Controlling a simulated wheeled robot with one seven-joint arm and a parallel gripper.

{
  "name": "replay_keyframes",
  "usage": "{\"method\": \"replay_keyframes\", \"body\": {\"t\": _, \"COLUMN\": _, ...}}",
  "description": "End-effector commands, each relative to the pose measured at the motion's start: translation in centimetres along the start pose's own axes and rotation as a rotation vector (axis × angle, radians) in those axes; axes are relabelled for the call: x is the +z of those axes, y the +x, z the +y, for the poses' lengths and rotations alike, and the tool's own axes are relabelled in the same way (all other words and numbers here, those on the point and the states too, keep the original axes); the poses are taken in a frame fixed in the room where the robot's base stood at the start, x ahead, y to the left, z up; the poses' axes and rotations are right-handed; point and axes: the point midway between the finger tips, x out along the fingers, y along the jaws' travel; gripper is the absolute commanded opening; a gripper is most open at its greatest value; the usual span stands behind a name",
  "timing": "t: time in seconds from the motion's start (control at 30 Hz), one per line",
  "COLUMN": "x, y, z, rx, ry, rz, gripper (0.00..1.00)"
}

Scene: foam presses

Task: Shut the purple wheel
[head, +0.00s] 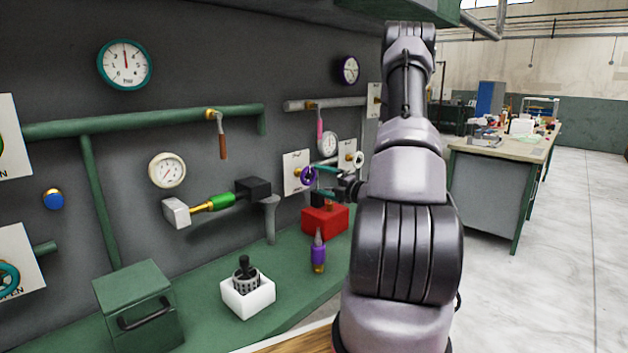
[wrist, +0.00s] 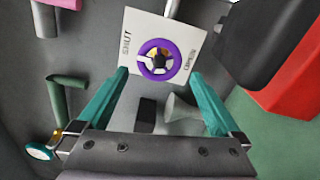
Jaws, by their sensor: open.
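The purple wheel (wrist: 159,60) is mounted on a white plate (wrist: 138,24) marked SHUT on one side and OPEN on the other in the wrist view. In the head view the purple wheel (head: 308,176) is on the wall panel, in front of its plate (head: 291,160). My gripper (wrist: 158,77) is open, with its two teal fingers spread to either side of the wheel in the wrist view. Whether the fingers touch the wheel cannot be told. In the head view my gripper (head: 326,181) is next to the wheel, partly hidden by my arm.
A red block (head: 325,220) stands on the green bench below the wheel. A purple-bodied bottle-like object (head: 318,252) stands in front of it. A white-rimmed wheel (head: 358,160) is to the right. A pink-handled valve (head: 320,128) hangs above.

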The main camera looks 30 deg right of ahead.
Motion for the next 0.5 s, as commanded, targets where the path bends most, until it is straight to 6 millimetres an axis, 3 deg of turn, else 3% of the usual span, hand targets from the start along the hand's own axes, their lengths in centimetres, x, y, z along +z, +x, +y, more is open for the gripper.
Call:
{"method": "replay_keyframes", "body": {"t": 0.2, "x": 0.1, "y": -4.1, "z": 0.0, "rx": -0.001, "ry": 0.002, "rz": -0.002, "gripper": 1.0}}
{"method": "replay_keyframes", "body": {"t": 0.5, "x": 0.0, "y": -5.9, "z": 0.0, "rx": 0.0, "ry": 0.001, "rz": 0.0, "gripper": 1.0}}
